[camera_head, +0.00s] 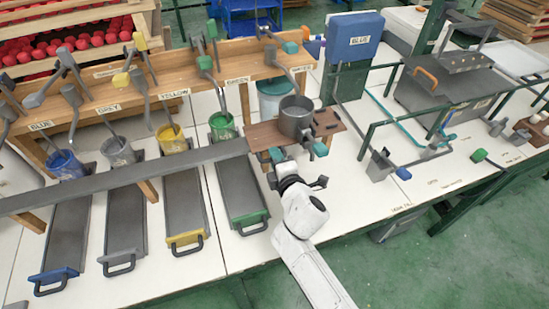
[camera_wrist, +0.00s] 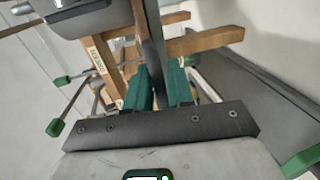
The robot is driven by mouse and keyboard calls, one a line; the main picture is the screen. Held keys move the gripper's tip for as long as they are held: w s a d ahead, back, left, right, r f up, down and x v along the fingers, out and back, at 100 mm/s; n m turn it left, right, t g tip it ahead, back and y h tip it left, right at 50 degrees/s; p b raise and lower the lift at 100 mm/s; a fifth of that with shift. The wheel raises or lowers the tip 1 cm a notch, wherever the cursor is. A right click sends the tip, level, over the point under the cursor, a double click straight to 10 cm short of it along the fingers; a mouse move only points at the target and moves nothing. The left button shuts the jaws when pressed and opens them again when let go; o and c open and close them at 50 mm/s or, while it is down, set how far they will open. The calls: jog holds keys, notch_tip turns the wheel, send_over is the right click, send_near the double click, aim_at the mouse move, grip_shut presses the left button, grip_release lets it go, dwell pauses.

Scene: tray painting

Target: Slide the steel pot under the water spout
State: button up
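The steel pot (camera_head: 296,118), a grey open cylinder, stands upright on a small brown wooden shelf (camera_head: 262,136) in the head view. A tap with a teal end (camera_head: 290,47) is on the wooden rack behind it, above a label too small to read surely. I cannot tell whether this is the water spout or whether the pot is beneath it. My gripper (camera_head: 298,152) is at the shelf's front edge, close to the pot. In the wrist view its two green fingers (camera_wrist: 158,88) flank a dark upright bar (camera_wrist: 151,35). Whether they touch it is unclear.
Paint cups, blue (camera_head: 65,164), grey, yellow and green (camera_head: 222,126), stand along the rack with long trays in front. A teal-rimmed bucket (camera_head: 275,88) is behind the pot. White table (camera_head: 345,195) is clear right of my arm.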

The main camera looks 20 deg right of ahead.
jog(key=shift+o, duration=1)
jog(key=shift+d, duration=0.25)
jog(key=shift+a, duration=0.1)
jog(key=shift+s, duration=0.15)
jog(key=v, duration=1)
jog(key=shift+s, duration=0.3)
